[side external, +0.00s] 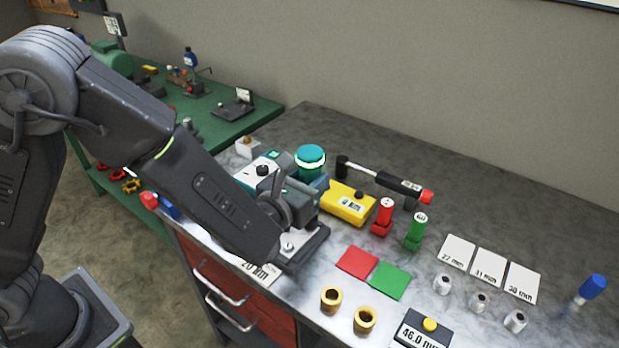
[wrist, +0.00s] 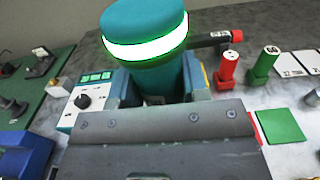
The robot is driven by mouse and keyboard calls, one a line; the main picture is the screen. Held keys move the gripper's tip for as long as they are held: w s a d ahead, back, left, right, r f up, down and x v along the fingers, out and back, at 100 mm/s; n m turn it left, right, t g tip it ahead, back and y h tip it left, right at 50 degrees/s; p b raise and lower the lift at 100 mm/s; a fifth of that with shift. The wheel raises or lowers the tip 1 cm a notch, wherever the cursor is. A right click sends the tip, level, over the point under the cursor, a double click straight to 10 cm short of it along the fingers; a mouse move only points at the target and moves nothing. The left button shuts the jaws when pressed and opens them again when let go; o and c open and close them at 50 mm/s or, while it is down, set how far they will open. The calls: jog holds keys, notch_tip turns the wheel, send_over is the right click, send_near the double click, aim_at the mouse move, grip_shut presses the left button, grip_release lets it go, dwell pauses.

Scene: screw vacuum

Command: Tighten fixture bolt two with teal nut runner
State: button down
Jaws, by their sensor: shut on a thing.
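The teal nut runner (side external: 310,158) stands upright, its teal cap ringed by a glowing white-green band. It also fills the upper middle of the wrist view (wrist: 145,62). My gripper (side external: 306,188) is shut on its body below the band, with a jaw on each side in the wrist view (wrist: 160,82). The runner's lower end is hidden behind my gripper and arm. I cannot make out fixture bolt two or tell whether the runner touches a bolt.
A white box with a dial (side external: 262,168) stands close left of the runner, and a yellow block (side external: 347,204) close right. Beyond are a torque wrench (side external: 385,178), red (side external: 383,215) and green (side external: 416,230) numbered pieces. Red and green squares and brass rings lie nearer the front.

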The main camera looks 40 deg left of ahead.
aim_at(302, 170)
jog(key=shift+f, duration=0.85)
dwell(3.3)
jog(key=shift+r, duration=2.65)
